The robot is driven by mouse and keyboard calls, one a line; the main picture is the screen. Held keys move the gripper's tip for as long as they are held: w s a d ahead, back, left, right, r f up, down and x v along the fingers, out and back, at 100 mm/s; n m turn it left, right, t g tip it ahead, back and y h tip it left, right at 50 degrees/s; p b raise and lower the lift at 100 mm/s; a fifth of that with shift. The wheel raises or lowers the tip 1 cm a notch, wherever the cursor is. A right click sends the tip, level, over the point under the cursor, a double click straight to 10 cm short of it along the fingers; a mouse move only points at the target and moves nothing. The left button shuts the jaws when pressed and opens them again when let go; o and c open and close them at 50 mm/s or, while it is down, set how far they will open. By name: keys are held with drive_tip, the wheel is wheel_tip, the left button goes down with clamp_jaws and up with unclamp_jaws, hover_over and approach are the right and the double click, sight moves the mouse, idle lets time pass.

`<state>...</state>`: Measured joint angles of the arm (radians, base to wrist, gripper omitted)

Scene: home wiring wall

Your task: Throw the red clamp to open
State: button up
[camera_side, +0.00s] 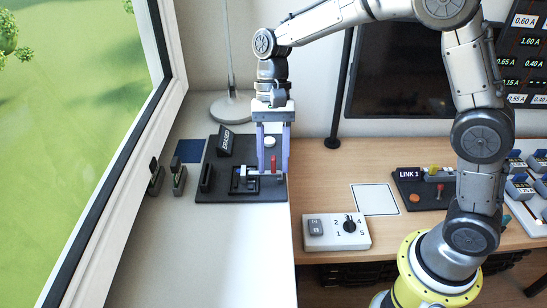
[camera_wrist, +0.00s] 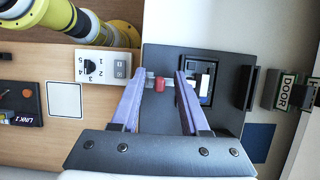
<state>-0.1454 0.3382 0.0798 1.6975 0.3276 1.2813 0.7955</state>
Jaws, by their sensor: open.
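The red clamp (camera_side: 273,163) is a small upright red handle on a dark board (camera_side: 215,190) at the wall side of the worktop. In the wrist view the red clamp (camera_wrist: 158,84) shows as a red handle on a metal piece beside a black-framed fixture (camera_wrist: 194,80). My gripper (camera_side: 273,171) points down over the board with its two purple fingers apart, one on each side of the clamp. In the wrist view my gripper (camera_wrist: 159,77) is open, with the red handle between the fingers. I cannot tell whether either finger touches it.
A white box with a dial (camera_side: 336,232) stands on the wooden desk to the right. Behind it are a white square (camera_side: 376,199) and a black LINK 1 block (camera_side: 422,190). Small black holders (camera_side: 179,178) stand left of the board, near the window. The white worktop in front is clear.

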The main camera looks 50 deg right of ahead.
clamp_jaws()
drive_tip(key=shift+s+d+r, duration=0.1)
idle(0.4)
drive_tip(key=shift+s+d+t+y, duration=0.25)
drive_tip(key=shift+d+t+y, duration=0.05)
drive_tip(key=shift+t+y, duration=0.5)
drive_tip(key=t+y, duration=0.1)
drive_tip(key=s+d+n+t+y, duration=0.1)
drive_tip(key=t+y, duration=0.1)
drive_tip(key=shift+d, duration=0.15)
drive_tip(key=shift+s+d+f+n+t+y, duration=0.3)
drive_tip(key=shift+t+y, duration=0.3)
drive_tip(key=shift+y, duration=0.3)
drive_tip(key=shift+s+d+f+n+t+y, duration=0.15)
drive_tip(key=shift+s+f+n+t+y, duration=0.1)
drive_tip(key=shift+n+t+y, duration=0.5)
drive_tip(key=shift+s+d+f+n+t+y, duration=0.1)
drive_tip(key=shift+s+d+f+t+y, duration=0.25)
drive_tip(key=shift+y, duration=0.7)
drive_tip(key=shift+w+a, duration=0.1)
drive_tip(key=shift+a, duration=0.1)
